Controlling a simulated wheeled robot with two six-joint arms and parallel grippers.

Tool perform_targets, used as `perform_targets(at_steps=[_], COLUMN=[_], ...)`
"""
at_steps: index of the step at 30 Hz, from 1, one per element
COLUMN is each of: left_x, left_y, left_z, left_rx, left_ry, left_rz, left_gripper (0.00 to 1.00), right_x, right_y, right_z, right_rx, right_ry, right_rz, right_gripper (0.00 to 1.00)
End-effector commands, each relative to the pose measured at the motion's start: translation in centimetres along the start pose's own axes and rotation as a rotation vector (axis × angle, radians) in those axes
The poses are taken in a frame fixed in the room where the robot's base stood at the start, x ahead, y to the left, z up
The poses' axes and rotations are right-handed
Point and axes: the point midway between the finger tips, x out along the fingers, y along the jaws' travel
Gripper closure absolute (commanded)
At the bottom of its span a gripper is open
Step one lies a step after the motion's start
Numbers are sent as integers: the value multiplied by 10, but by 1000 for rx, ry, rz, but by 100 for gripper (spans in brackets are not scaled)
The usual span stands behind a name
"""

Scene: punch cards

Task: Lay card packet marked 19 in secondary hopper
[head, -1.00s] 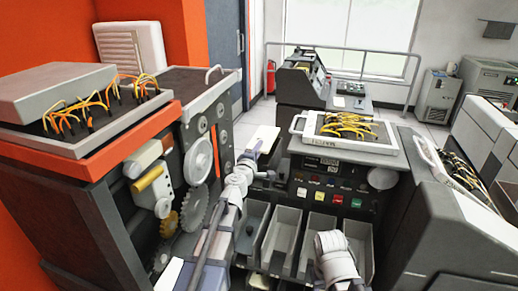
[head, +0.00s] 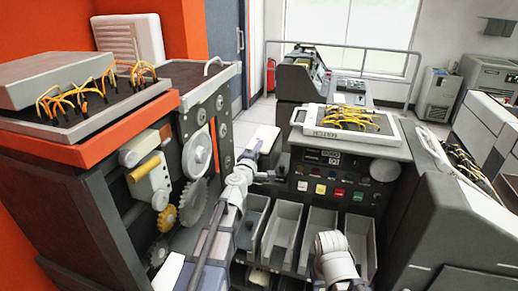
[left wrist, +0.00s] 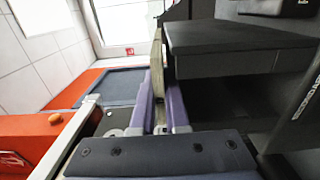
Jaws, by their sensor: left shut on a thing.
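My left gripper (head: 264,152) reaches forward between the machines in the head view. In the left wrist view its purple fingers (left wrist: 160,100) are shut on a thin tan card packet (left wrist: 157,55), seen edge-on and pointing away from the fingers. A pale flat piece (head: 264,134) at the fingertips in the head view looks like this packet. I can read no number on it. Right of the packet in the wrist view is a dark box-like ledge (left wrist: 235,62). I cannot tell which part is the secondary hopper. Only my right wrist shows, low in the head view; its jaws are hidden.
A geared machine (head: 197,150) stands close left of my left arm. Right of the arm, a console (head: 345,175) has coloured buttons above several open grey bins (head: 282,235). A cable-topped panel (head: 310,132) lies on the console. A dark machine (head: 440,215) stands at right.

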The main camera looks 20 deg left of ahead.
Motion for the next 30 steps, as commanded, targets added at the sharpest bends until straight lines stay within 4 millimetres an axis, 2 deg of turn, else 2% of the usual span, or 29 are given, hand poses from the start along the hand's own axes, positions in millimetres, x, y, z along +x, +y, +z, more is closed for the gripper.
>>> perform_targets(at_steps=[14,30], left_x=[0,0], left_y=[-6,-44], left_z=[0,0], left_rx=[0,0], left_ry=[0,0], left_rz=[0,0], left_gripper=[100,100], right_x=[6,44], right_y=[-1,-4], right_z=[0,-3], right_rx=[0,0], right_ry=[0,0], right_rz=[0,0], right_gripper=[50,50])
